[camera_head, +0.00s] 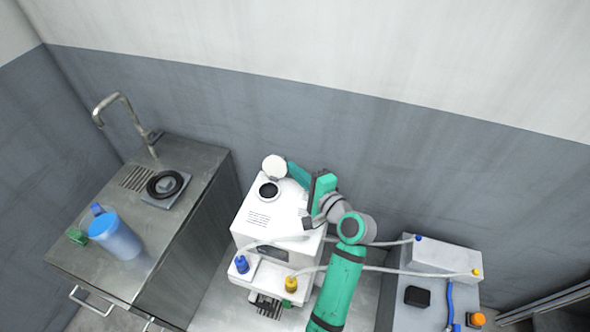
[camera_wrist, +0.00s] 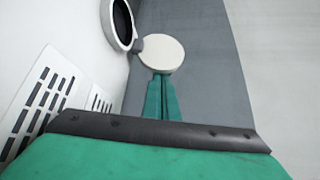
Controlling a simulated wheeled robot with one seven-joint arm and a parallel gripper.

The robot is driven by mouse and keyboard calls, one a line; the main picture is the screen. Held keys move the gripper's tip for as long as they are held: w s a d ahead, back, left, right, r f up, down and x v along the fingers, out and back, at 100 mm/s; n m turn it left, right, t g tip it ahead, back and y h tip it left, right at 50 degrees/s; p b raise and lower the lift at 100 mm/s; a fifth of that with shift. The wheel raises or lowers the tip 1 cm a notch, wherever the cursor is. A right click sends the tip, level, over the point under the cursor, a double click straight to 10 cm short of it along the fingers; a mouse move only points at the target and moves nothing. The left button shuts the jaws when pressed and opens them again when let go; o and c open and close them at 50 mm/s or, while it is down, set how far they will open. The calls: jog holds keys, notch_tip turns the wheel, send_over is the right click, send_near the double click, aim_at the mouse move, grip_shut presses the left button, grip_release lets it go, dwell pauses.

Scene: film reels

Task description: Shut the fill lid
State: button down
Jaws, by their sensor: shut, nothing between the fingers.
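The fill lid (camera_head: 274,167) is a round white disc at the back of the white machine (camera_head: 254,233). It stands open, tilted up behind the dark round fill opening (camera_head: 268,190). In the wrist view the lid (camera_wrist: 161,53) is beside the ringed opening (camera_wrist: 121,22), joined to it by a small hinge.
A steel sink counter (camera_head: 190,225) stands at the left with a blue jug (camera_head: 115,238) and a tap (camera_head: 120,105). A white unit (camera_head: 440,262) at the right connects by hoses to the machine. The wall is close behind the machine.

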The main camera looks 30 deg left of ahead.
aim_at(282, 172)
jog(key=shift+s+r, duration=0.1)
jog(key=shift+s, duration=0.25)
jog(key=shift+s+d+r, duration=0.15)
jog(key=shift+s+d, duration=0.05)
jog(key=shift+s, duration=0.25)
jog(key=shift+s+d+f, duration=0.1)
jog(key=shift+s, duration=0.4)
jog(key=shift+s+d+f, duration=0.1)
jog(key=shift+s, duration=0.5)
jog(key=shift+d, duration=0.1)
jog(key=shift+d, duration=0.1)
jog(key=v, duration=0.9)
jog(key=shift+d, duration=0.15)
jog(key=shift+s+d+r, duration=0.15)
jog(key=shift+s+d, duration=0.2)
jog(key=shift+d, duration=0.2)
